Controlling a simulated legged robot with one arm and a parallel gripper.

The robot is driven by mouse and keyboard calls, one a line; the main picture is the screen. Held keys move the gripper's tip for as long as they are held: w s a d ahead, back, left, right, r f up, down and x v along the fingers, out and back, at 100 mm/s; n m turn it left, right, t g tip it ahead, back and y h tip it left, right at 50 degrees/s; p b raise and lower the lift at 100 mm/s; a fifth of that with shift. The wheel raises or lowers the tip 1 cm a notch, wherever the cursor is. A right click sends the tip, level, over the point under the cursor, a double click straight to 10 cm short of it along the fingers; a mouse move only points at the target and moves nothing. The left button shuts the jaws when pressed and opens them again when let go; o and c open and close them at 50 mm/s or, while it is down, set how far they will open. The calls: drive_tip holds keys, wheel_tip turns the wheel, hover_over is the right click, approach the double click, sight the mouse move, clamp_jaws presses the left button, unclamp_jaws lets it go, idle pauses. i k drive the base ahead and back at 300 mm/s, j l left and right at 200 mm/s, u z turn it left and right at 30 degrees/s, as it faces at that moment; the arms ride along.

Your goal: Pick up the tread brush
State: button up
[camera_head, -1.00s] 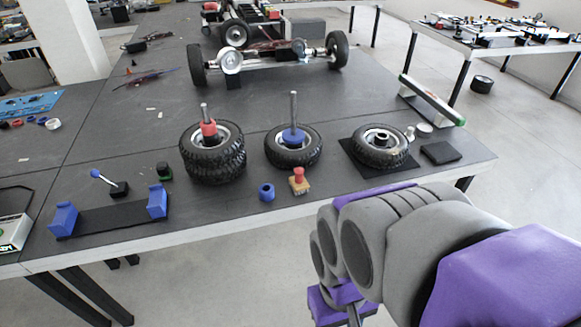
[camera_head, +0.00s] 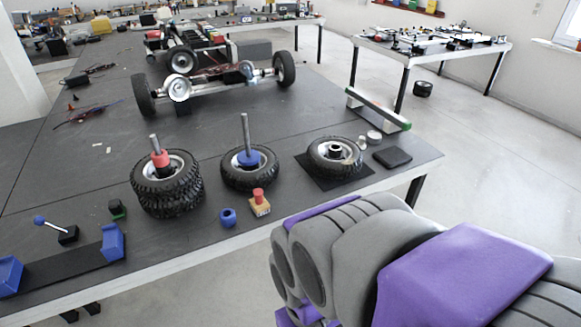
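The tread brush is most likely the small tan block with a red knob (camera_head: 260,203) near the front edge of the dark table. It stands upright, knob up, just right of a small blue ring (camera_head: 228,217). My grey and purple arm (camera_head: 350,255) fills the lower right, in front of the table and to the right of the brush. The purple end of my arm (camera_head: 297,317) is cut off by the bottom edge. Its fingers cannot be made out. Nothing of my arm touches the brush.
Behind the brush stand stacked tyres with a red hub (camera_head: 167,190), a tyre with a blue hub (camera_head: 250,172) and a tyre on a black mat (camera_head: 335,157). A black base with blue end blocks (camera_head: 65,268) lies left. A wheeled chassis (camera_head: 215,80) stands farther back.

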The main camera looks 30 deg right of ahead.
sight(260, 205)
drive_tip(key=i+j+z, duration=0.1)
drive_tip(key=z, duration=0.3)
drive_tip(key=i+j+z, duration=0.1)
drive_tip(key=z, duration=0.3)
drive_tip(key=i+j+z, duration=0.1)
drive_tip(key=j, duration=0.3)
drive_tip(key=i+j+z, duration=0.1)
drive_tip(key=j, duration=0.35)
drive_tip(key=i+j+z, duration=0.1)
drive_tip(key=i+j, duration=0.15)
drive_tip(key=j, duration=0.2)
drive_tip(key=i+j, duration=0.1)
drive_tip(key=j, duration=0.35)
drive_tip(key=i+j+z, duration=0.15)
drive_tip(key=j, duration=0.25)
